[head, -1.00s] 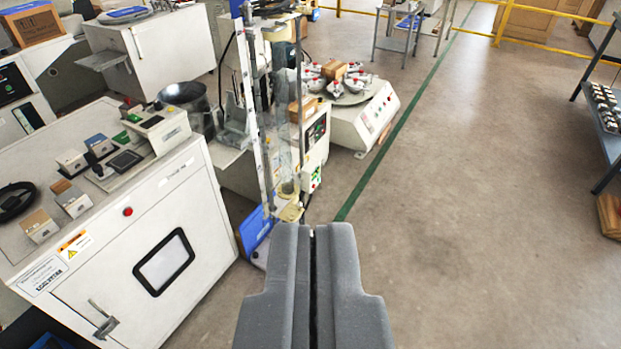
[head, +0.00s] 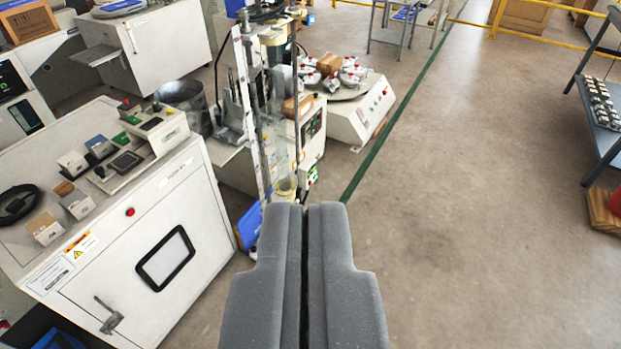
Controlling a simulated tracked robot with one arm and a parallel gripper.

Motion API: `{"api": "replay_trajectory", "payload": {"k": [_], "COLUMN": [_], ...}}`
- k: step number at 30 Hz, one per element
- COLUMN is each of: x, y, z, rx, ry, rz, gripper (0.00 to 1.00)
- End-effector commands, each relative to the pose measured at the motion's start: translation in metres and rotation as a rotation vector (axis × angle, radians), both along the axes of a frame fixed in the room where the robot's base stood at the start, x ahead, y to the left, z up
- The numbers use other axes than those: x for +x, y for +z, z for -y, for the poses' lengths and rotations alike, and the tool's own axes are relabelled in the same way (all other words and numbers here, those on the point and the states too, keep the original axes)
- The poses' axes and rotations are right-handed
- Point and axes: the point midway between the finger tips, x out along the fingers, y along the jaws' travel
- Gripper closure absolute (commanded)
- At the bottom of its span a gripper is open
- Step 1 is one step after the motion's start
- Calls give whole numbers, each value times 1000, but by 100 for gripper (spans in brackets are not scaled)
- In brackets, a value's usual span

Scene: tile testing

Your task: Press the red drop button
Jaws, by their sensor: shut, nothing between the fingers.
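My gripper (head: 305,208) is shut and empty, held at the bottom middle of the head view and pointing away over the floor. Beyond its tips stands a tall drop tester with a clear tube (head: 281,130) and a white ruled column. Its side control panel (head: 312,125) shows green marks, and a lower panel (head: 311,177) shows a small green light; a red button there is too small to make out. A round red button (head: 130,212) shows on the front of the white cabinet at left. Which red button is the drop button, I cannot tell. My gripper hides the tester's base.
The white cabinet (head: 190,205) with sample blocks on top stands close at left. A turntable machine (head: 355,120) stands behind the tester. Open floor (head: 450,220) lies to the right, up to a grey shelf table (head: 604,150) and a wooden pallet (head: 603,212).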

Motion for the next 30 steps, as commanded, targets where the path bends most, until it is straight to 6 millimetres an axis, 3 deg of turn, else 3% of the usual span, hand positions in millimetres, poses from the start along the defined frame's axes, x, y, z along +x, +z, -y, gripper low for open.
{"api": "replay_trajectory", "payload": {"k": [1,3,9,12,16,30], "x": [0,0,0,0,0,0], "y": [23,42,93,109,116,114], "z": [0,0,0,0,0,0], "rx": [0,0,0,0,0,0], "ry": [0,0,0,0,0,0], "rz": [0,0,0,0,0,0], "gripper": [100,100,100,100,100,100]}}
